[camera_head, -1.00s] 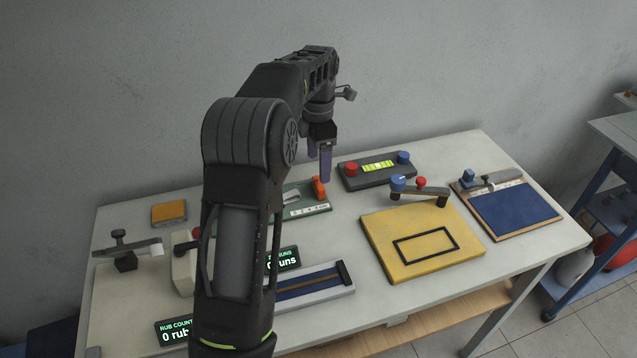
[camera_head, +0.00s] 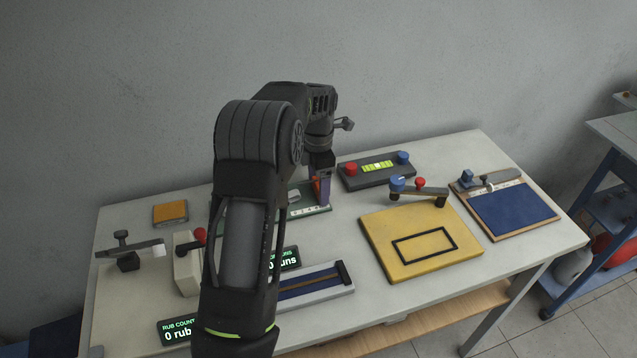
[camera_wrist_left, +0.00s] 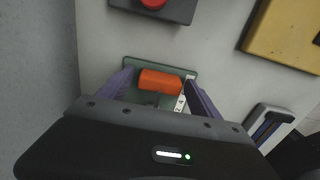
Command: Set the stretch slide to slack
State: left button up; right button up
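The stretch slide is a green board (camera_head: 318,211) with a white numbered scale and an upright orange block (camera_head: 314,186) near its right end. In the left wrist view the orange block (camera_wrist_left: 160,81) lies between the two purple fingers of my left gripper (camera_wrist_left: 160,77), on the green board (camera_wrist_left: 187,68). The fingers are apart, one on each side, with a small gap visible. In the head view my left gripper (camera_head: 322,192) is down at the block and partly covers it. My arm hides the board's left part. My right gripper is not in view.
Behind the slide stands a dark box (camera_head: 376,172) with red and blue knobs and a lit level. A yellow pad (camera_head: 425,265) lies to the right, a blue-topped board (camera_head: 515,212) farther right. A grey rail (camera_head: 318,291) and display (camera_head: 284,259) are in front.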

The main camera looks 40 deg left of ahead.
pick_arm(q)
grip_shut()
dwell(0.6)
